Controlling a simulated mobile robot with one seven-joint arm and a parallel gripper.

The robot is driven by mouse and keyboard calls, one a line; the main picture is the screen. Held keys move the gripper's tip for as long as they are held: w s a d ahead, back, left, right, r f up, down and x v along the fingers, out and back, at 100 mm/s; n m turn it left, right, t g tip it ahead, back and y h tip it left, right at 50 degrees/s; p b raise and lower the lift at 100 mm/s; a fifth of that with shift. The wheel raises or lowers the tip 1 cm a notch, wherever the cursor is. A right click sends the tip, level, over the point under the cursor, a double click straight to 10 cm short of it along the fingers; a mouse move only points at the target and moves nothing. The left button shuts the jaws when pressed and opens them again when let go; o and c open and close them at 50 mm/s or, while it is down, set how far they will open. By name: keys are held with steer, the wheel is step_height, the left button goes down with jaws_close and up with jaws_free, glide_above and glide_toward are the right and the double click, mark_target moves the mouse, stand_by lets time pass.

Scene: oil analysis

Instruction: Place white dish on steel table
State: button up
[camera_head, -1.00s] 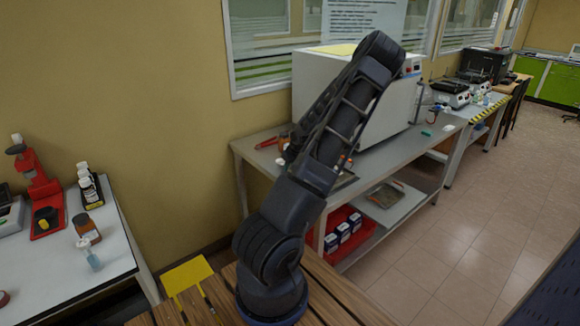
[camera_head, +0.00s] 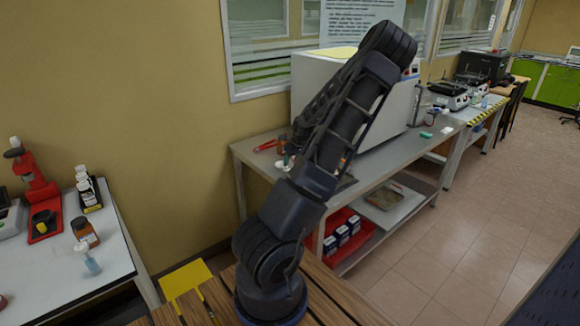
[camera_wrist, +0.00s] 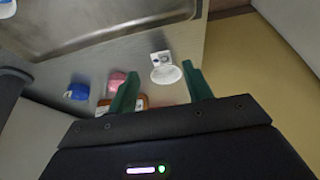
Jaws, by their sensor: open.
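The white dish (camera_wrist: 166,74) is a small round white piece in the wrist view, on the grey steel table top (camera_wrist: 222,35). A small white piece with dark marks touches or adjoins its upper edge. My gripper (camera_wrist: 160,71) has two green fingers spread apart, with the dish between and just beyond their tips; no grip on it shows. In the head view, the steel table (camera_head: 405,158) stands against the wall, and a small white thing (camera_head: 283,164) shows beside my arm, probably the dish. My arm hides the gripper there.
A shallow metal tray (camera_wrist: 100,35) lies near the dish. Blue (camera_wrist: 77,91), pink (camera_wrist: 117,80) and orange (camera_wrist: 142,102) items sit by the left finger. A large white machine (camera_head: 320,85) stands on the steel table. A white side table (camera_head: 60,270) holds bottles.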

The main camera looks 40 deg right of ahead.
steer(key=v, duration=0.6)
steer(key=s+a+r+g+h, duration=0.1)
steer(key=a+r, duration=0.4)
steer(key=a, duration=0.4)
steer(key=a+r+g+h, duration=0.1)
steer(key=a+r, duration=0.3)
steer(key=a, duration=0.5)
steer(key=s+a+r+g+h, duration=0.1)
steer(key=a+r, duration=0.4)
steer(key=a, duration=0.4)
steer(key=s+a+r+t+y, duration=0.1)
steer(key=s+a+r, duration=0.4)
steer(key=s+a, duration=0.3)
steer(key=s+a+r+t+y, duration=0.2)
steer(key=s+a+r, duration=0.3)
steer(key=s+a, duration=0.4)
steer(key=shift+s+a+r, duration=0.2)
steer(key=shift+a+r, duration=0.2)
steer(key=shift+a, duration=0.2)
